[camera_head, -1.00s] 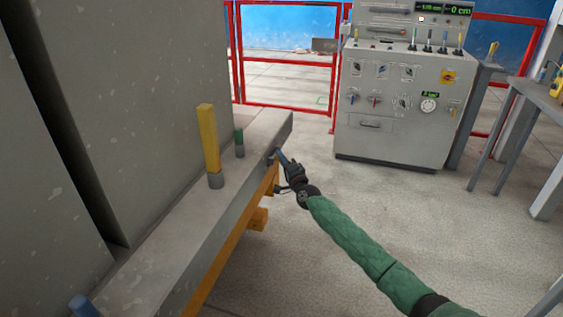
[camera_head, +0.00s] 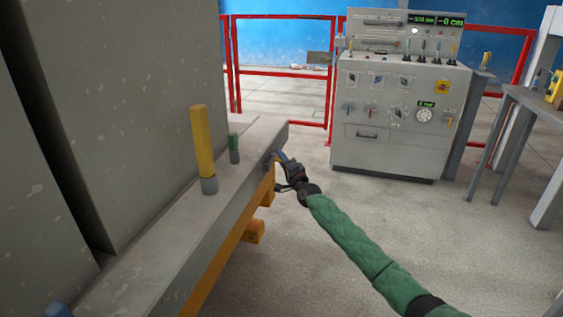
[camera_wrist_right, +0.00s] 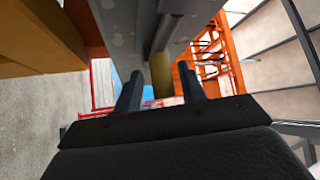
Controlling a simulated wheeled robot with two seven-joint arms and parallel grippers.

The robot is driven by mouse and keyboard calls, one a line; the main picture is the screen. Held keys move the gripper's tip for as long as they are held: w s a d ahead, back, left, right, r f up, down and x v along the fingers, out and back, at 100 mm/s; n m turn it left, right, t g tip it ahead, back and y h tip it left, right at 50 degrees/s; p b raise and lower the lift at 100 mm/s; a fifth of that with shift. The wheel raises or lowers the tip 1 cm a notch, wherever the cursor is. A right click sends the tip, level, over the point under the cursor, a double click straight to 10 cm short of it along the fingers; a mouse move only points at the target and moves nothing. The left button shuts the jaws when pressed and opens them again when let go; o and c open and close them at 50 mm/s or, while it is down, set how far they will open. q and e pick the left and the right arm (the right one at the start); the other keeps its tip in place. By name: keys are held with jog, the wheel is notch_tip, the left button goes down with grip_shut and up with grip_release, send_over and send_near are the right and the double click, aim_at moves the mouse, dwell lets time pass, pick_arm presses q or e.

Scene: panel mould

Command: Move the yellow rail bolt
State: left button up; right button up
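A yellow bolt (camera_head: 203,145) with a grey foot stands upright on the long grey rail (camera_head: 160,250), in front of a tall grey panel. A shorter green bolt (camera_head: 234,150) stands just beyond it. My right gripper (camera_head: 280,155) is beside the rail's outer side near its far end, apart from the yellow bolt. In the right wrist view its two fingers (camera_wrist_right: 160,92) are spread apart. My left gripper is not in view.
A blue bolt top (camera_head: 57,310) shows at the bottom left. Orange supports (camera_head: 254,232) stick out below the rail. A grey control console (camera_head: 390,115) stands behind, before a red fence (camera_head: 282,70). A grey table (camera_head: 540,105) is at the right. The floor between is clear.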

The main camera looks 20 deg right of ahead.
jog(key=shift+s+a, duration=0.1)
jog(key=shift+s+f, duration=0.2)
jog(key=shift+s, duration=0.25)
jog(key=v, duration=0.6)
jog(key=shift+s+d, duration=0.25)
jog(key=shift+s, duration=0.1)
